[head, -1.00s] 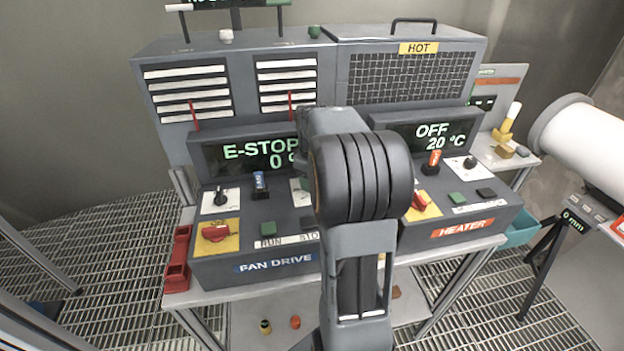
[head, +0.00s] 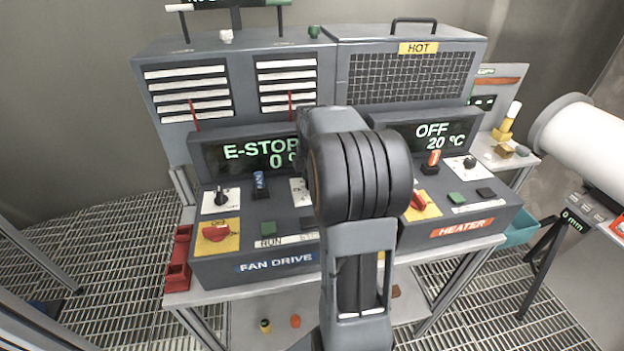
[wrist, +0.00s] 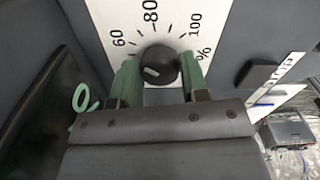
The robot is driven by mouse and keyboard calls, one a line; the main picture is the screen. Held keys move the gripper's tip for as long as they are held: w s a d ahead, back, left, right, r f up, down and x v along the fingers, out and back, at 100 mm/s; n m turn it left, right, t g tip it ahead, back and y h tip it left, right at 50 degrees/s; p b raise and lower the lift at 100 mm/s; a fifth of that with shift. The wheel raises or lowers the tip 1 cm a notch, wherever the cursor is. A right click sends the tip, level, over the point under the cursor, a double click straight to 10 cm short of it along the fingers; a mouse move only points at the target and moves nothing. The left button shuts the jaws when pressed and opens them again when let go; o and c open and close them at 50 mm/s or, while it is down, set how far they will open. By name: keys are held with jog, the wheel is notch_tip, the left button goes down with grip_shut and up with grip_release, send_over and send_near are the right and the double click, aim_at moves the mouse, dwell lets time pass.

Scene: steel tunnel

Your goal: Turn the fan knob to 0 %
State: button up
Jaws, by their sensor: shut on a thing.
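The fan knob (wrist: 158,64) is black and round with a short white mark. It sits on a white dial plate (wrist: 148,17) printed 60, 80, 100 and %. The mark is on the lower left of the knob's face; the low end of the scale is hidden. My gripper (wrist: 157,80) has one green finger on each side of the knob and is shut on it. In the head view my arm hides the gripper and knob; only the left edge of the dial plate (head: 298,190) shows. The fan drive display (head: 258,155) reads E-STOP and 0, its end covered.
On the fan drive box (head: 277,263) are a red switch on yellow (head: 216,233), a small black knob (head: 221,197), a blue-topped lever (head: 260,184) and a green button (head: 267,229). The heater box (head: 462,230) stands to the right, its display reading OFF, 20 °C.

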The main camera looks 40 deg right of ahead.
jog(key=n, duration=0.7)
jog(key=shift+r, duration=0.1)
dwell(0.6)
jog(key=o, duration=0.9)
jog(key=shift+o, duration=0.2)
notch_tip(320, 180, up, 14)
dwell(0.6)
